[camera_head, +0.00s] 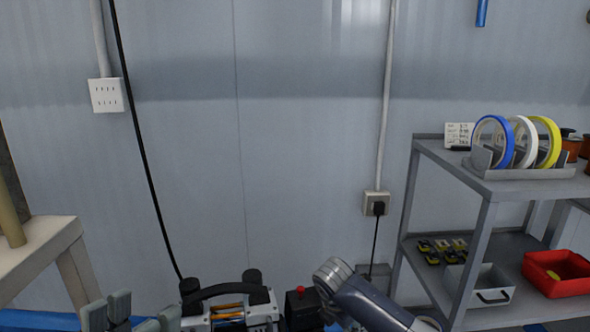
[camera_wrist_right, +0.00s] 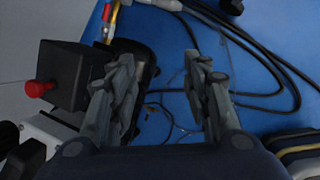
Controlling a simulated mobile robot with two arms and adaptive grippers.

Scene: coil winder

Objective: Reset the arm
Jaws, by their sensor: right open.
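My left gripper (camera_head: 134,316) shows at the bottom left of the head view. Its two grey fingers point up with a gap between them, and nothing shows in the gap. My right gripper (camera_wrist_right: 165,75) is open in the right wrist view, over a blue surface (camera_wrist_right: 172,45) with thin cables behind the fingers. No object is between its fingers. The coil winder (camera_head: 232,308), with a black handle and copper-coloured windings, stands at the bottom centre of the head view, cut off by the edge. My right arm is to its right.
A black box with a red knob (camera_head: 301,293) stands beside the winder; it also shows left of my right gripper (camera_wrist_right: 68,78). Black cables (camera_wrist_right: 265,60) loop over the blue surface. A grey shelf (camera_head: 425,195) with tape rolls (camera_head: 548,142) and a red bin (camera_head: 556,284) stands right.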

